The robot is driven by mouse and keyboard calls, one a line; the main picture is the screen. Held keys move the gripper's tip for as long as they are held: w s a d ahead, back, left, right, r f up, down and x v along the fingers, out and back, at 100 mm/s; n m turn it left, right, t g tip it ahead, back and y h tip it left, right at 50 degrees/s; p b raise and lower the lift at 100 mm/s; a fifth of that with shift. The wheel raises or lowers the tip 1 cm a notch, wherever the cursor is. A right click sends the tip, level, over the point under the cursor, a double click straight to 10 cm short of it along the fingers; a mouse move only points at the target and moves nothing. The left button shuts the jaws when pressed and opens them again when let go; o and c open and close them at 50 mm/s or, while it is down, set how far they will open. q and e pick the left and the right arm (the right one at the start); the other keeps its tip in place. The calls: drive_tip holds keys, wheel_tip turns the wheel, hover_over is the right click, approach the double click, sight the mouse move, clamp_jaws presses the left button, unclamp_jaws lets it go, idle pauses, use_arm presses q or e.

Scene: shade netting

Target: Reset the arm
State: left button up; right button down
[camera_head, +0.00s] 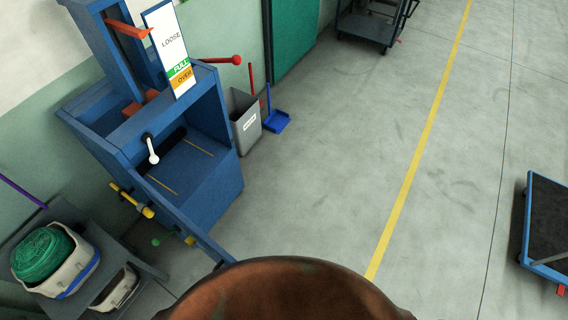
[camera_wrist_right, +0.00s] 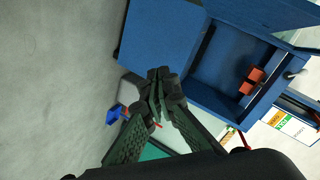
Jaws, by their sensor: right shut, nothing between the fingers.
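My right gripper (camera_wrist_right: 158,76) shows in the right wrist view, its dark fingertips together with nothing between them. It is in front of the blue machine (camera_wrist_right: 165,38) in that view, and I cannot tell the gap between them. The blue machine (camera_head: 205,165) also stands at the left in the head view. Neither gripper shows in the head view, and my left gripper is in neither view.
A board reading LOOSE, FULL, OVER (camera_head: 170,45) is on the machine. A grey bin (camera_head: 246,118) and blue dustpan (camera_head: 277,122) stand beside it. Green netting (camera_head: 42,254) sits in a white basket. Carts (camera_head: 545,225) stand at right and back. The middle floor is clear.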

drive_tip(key=s+d+f+g+h+b, duration=0.1)
drive_tip(key=s+d+f+h, duration=0.2)
drive_tip(key=d+f+h, duration=1)
use_arm(q)
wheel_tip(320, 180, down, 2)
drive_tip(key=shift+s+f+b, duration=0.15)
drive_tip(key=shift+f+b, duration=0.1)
drive_tip(key=shift+b, duration=0.4)
use_arm(e)
drive_tip(key=s+d+f+g+y, duration=0.1)
drive_tip(key=s+d+f+g, duration=0.2)
drive_tip(key=s+f, duration=0.4)
drive_tip(key=s+d+f+n+g+y, duration=0.1)
drive_tip(key=s+d+f, duration=0.5)
drive_tip(key=s, duration=0.9)
drive_tip(key=shift+s+f+g, duration=0.25)
drive_tip(key=shift+f+g, duration=0.55)
drive_tip(key=shift+g, duration=0.1)
